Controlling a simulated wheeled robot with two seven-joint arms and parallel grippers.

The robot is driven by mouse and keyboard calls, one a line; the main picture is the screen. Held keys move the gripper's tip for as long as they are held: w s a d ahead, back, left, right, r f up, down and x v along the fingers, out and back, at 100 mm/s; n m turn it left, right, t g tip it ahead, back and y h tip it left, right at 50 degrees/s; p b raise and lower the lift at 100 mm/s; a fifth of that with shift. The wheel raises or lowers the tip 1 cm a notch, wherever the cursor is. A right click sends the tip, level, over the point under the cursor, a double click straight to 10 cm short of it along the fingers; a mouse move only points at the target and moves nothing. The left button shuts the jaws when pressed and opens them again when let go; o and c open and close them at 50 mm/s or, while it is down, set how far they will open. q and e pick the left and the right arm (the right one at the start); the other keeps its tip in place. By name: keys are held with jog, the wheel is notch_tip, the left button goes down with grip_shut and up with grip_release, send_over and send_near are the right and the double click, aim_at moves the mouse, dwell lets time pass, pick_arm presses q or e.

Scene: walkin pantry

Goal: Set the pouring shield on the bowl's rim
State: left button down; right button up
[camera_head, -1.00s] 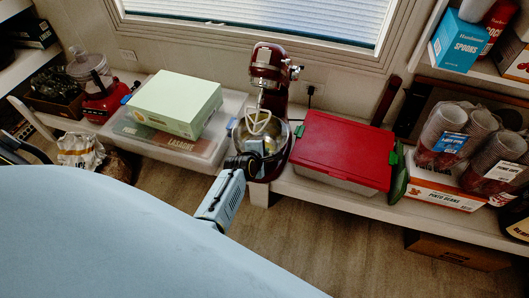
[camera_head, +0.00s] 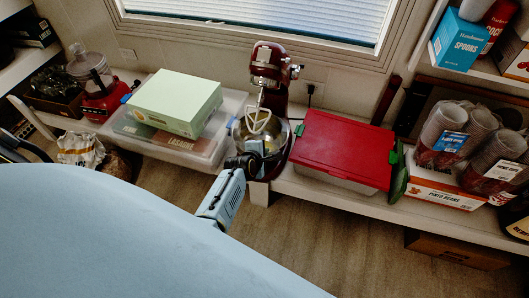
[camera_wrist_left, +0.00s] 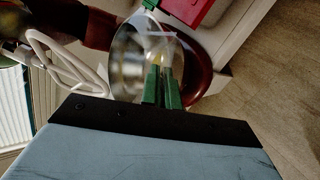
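The stand mixer (camera_head: 267,70) is dark red, with a pale beater (camera_head: 258,122) hanging over its metal bowl (camera_head: 273,164). In the left wrist view the bowl (camera_wrist_left: 128,60) lies just beyond the fingers. My left gripper (camera_head: 250,152) is at the bowl's front side. Its green fingers (camera_wrist_left: 161,72) are close together on a clear, pale piece, which looks like the pouring shield (camera_wrist_left: 173,48), at the bowl's rim. The shield's outline is hard to tell from the bowl, and I cannot tell whether it touches the rim. My right gripper is out of view.
A red-lidded bin (camera_head: 342,150) stands right of the mixer. A clear bin (camera_head: 205,153) with a pale green box (camera_head: 177,102) on top stands left. Stacked cups (camera_head: 445,130) are farther right. The window is behind, and open floor (camera_head: 300,245) lies in front.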

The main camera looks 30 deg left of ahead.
pick_arm(q)
jog(key=shift+f+b, duration=0.3)
jog(key=shift+f, duration=0.15)
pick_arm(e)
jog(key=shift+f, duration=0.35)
pick_arm(q)
jog(key=c, duration=1.6)
grip_release()
